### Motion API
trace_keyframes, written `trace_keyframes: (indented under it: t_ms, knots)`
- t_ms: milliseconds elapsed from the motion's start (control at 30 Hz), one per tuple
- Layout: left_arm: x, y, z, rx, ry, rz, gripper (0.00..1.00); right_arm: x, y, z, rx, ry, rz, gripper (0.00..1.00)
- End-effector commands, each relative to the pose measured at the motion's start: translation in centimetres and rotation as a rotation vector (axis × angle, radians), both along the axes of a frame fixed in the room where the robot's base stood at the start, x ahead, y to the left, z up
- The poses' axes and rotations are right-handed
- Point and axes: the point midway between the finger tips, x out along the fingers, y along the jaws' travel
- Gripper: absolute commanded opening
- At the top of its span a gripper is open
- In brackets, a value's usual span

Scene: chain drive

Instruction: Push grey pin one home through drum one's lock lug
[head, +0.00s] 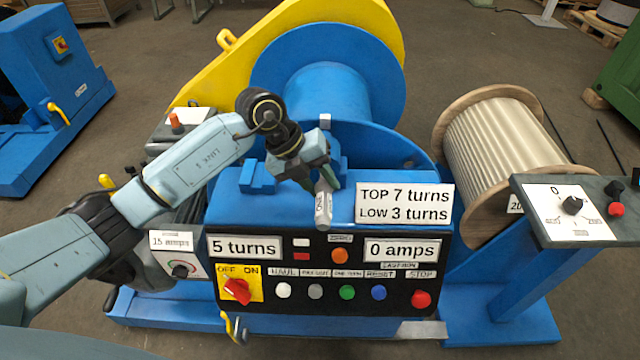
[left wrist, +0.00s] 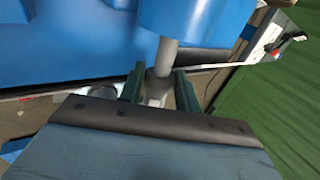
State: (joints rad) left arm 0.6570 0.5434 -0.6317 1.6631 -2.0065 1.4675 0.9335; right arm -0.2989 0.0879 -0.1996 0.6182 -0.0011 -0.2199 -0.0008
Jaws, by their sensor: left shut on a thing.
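Grey pin one (head: 323,207), a short cylinder marked ONE, is in my left gripper (head: 325,183) above the control box, in front of the blue drum (head: 328,90). In the left wrist view the grey pin (left wrist: 166,57) stands between the two green fingers of my left gripper (left wrist: 160,85). There its far end meets a blue part (left wrist: 185,22), which looks like the lock lug. How deep the pin sits in it cannot be told. In the head view the gripper partly hides the blue lug (head: 339,150). My right gripper is not in view.
The control box (head: 285,204) below the gripper has signs, buttons and a red switch (head: 237,290). A yellow guard (head: 285,30) stands behind the drum. A rope reel (head: 500,145) and a dial stand (head: 575,208) are at the right.

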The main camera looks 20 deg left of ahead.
Motion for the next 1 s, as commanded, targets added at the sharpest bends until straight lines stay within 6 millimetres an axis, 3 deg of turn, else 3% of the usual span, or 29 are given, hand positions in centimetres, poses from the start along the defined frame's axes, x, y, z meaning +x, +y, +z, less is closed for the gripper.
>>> trace_keyframes:
  t_ms: [1000]
  knots:
    - [2.5,0.6,0.2,-0.002,-0.003,-0.001,0.0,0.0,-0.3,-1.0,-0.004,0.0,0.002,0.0]
